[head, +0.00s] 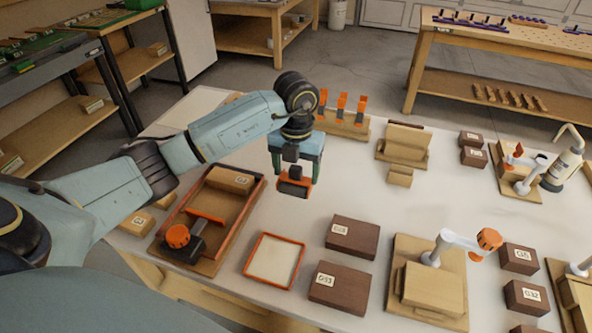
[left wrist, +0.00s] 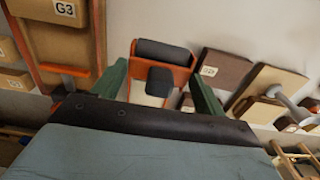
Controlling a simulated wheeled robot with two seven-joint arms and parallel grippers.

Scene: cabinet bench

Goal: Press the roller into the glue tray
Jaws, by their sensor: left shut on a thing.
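The glue tray (head: 251,268) is a shallow orange-rimmed square with a pale inside, flat on the bench at the front middle of the head view. The roller (head: 293,187) has a dark cylinder in an orange frame and a black handle. My left gripper (head: 296,168) is shut on its handle, holding it above the bench, beyond the tray and slightly right of it. The roller is apart from the tray. In the left wrist view the roller (left wrist: 166,50) shows between the green fingers, and I cannot clearly tell the tray from its orange frame. My right gripper is not in view.
A wooden fixture (head: 209,265) with an orange clamp stands left of the tray. Dark labelled blocks (head: 342,287) lie close to its right. A clamp board (head: 397,287) is farther right. A wooden rack with orange pieces (head: 341,122) stands behind the roller.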

